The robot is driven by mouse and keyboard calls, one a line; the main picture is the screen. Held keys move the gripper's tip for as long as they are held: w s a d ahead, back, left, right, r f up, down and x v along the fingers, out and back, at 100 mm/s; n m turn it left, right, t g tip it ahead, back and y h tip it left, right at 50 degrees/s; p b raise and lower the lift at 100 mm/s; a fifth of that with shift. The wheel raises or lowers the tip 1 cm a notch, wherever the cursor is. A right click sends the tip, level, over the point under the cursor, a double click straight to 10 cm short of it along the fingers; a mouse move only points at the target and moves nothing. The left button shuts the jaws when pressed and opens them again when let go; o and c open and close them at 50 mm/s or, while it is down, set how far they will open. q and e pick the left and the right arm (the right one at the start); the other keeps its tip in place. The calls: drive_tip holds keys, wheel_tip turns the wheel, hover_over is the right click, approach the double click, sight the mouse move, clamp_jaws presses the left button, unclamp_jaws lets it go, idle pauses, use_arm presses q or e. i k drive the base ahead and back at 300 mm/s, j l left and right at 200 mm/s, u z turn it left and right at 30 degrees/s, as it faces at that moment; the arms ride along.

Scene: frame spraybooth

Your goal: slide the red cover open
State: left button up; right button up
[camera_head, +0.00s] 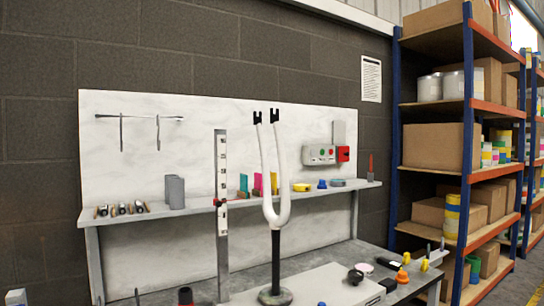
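A small red cover (343,154) sits on the wall panel, at the right end of a grey control box (319,154) that carries a green and a red button. A plain grey plate (339,133) stands directly above the red part. The cover is small here, and I cannot tell how far along its travel it sits. Neither of my grippers shows in the head view, and nothing is seen touching the cover.
A white fork (270,180) stands upright on a dark stand before the shelf (330,190). A tall slotted post (221,220) rises left of it. Small colored items stand along the shelf. Bottles and dark parts lie on the bench (330,268). Loaded racks (465,150) stand at right.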

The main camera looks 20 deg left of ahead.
sight(345, 151)
drive_tip(key=u, duration=0.25)
drive_tip(key=i+l+u, duration=0.1)
drive_tip(key=i+l, duration=0.15)
drive_tip(key=l, duration=0.15)
drive_tip(key=i+l+u, duration=0.1)
drive_tip(key=i+l, duration=0.15)
drive_tip(key=l, duration=0.2)
drive_tip(key=i+l+u, duration=0.1)
drive_tip(key=i+l, duration=0.15)
drive_tip(key=l, duration=0.2)
drive_tip(key=i+l+u, duration=0.1)
drive_tip(key=l, duration=0.35)
drive_tip(key=i+l+u, duration=0.1)
drive_tip(key=i+l, duration=0.2)
drive_tip(key=l, duration=0.2)
drive_tip(key=i+l+u, duration=0.1)
drive_tip(key=l, duration=0.4)
drive_tip(key=i+l+u, duration=0.1)
drive_tip(key=i+l, duration=0.15)
drive_tip(key=l, duration=0.25)
drive_tip(key=i+l+u, duration=0.1)
drive_tip(key=l, duration=0.4)
drive_tip(key=l+u, duration=0.25)
drive_tip(key=l, duration=0.9)
